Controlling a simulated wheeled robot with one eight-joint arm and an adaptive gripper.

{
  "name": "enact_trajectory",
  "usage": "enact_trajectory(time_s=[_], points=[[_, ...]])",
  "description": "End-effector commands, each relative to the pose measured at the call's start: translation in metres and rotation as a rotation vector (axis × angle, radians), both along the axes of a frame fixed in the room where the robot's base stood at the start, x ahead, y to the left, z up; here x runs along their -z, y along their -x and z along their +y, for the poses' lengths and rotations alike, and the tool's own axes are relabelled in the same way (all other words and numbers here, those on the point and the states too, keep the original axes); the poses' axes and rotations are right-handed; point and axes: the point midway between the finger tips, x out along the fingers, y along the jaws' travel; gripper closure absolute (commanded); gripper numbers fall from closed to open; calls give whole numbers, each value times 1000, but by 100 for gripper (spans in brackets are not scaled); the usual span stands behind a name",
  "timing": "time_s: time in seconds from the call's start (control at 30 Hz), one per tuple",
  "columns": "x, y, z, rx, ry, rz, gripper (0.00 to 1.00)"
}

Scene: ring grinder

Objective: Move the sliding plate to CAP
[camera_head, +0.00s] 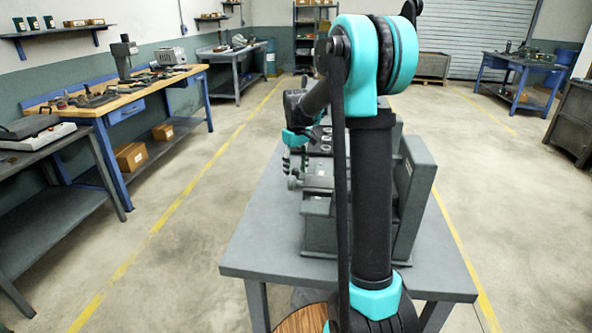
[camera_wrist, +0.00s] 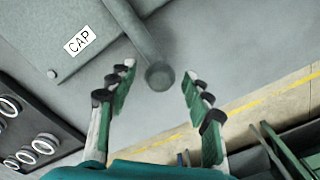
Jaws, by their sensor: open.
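In the wrist view, my gripper (camera_wrist: 158,73) is open, with one finger on each side of a grey bar with a round end (camera_wrist: 160,77). I see no finger clearly closed on it, and I cannot tell the depth between them. A white CAP label (camera_wrist: 79,41) sits on a dark grey block at the upper left. I cannot tell which part is the sliding plate; the bar may belong to it. In the head view, the grey machine (camera_head: 415,190) stands on a table, and my arm hides much of it. My gripper (camera_head: 291,166) shows small at its left side.
A dark panel with several pale rings (camera_wrist: 30,148) lies at the left in the wrist view. The grey table (camera_head: 265,245) carries the machine, with bare top at its front left. Open floor (camera_head: 190,220) lies left of it, before workbenches (camera_head: 150,90).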

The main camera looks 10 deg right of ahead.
Motion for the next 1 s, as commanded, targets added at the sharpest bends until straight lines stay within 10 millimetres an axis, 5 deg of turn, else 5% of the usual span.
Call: enact_trajectory(time_s=[0.3, 0.7, 1.0], points=[[3, 0, 0, 0, 0, 0, 50], [3, 0, 0, 0, 0, 0, 98], [3, -1, 0, 0, 0, 0, 100]])
